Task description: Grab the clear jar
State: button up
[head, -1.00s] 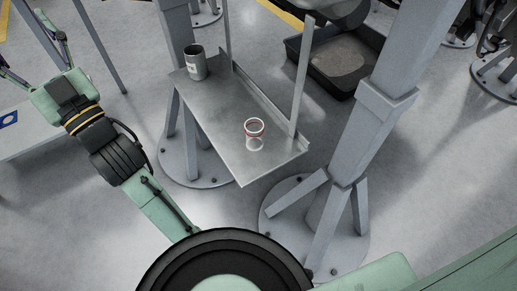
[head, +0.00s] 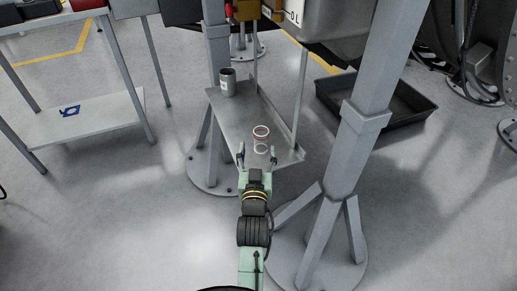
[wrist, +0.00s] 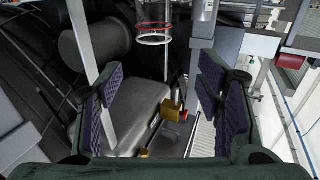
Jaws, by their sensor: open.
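The clear jar (head: 261,137) stands upright near the front end of the grey metal shelf (head: 240,112). It has a reddish band and a white ring; its see-through walls are hard to make out. My gripper (head: 257,153) is open and empty, its two fingers spread just in front of the jar in the head view. In the wrist view the jar (wrist: 154,34) shows at the top, beyond the open fingers and roughly between them. I cannot tell the exact gap between fingers and jar.
A dark grey can with a pale label (head: 228,84) stands at the shelf's far end. Thin uprights (head: 300,95) line the shelf's right side. A thick grey post (head: 365,110) stands to the right. A black tray (head: 400,115) lies behind it.

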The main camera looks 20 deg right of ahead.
aim_at(261, 136)
jog(key=x, duration=0.2)
jog(key=p+x, duration=0.1)
jog(key=x, duration=0.3)
jog(key=shift+s+d+f+p, duration=0.15)
jog(key=shift+d+f+p, duration=0.2)
jog(key=x, duration=0.1)
jog(key=p+x, duration=0.1)
jog(key=x, duration=0.2)
jog(key=shift+w+d+f, duration=0.2)
jog(key=shift+w+f, duration=0.05)
jog(key=shift+c, duration=0.5)
jog(key=c, duration=1.1)
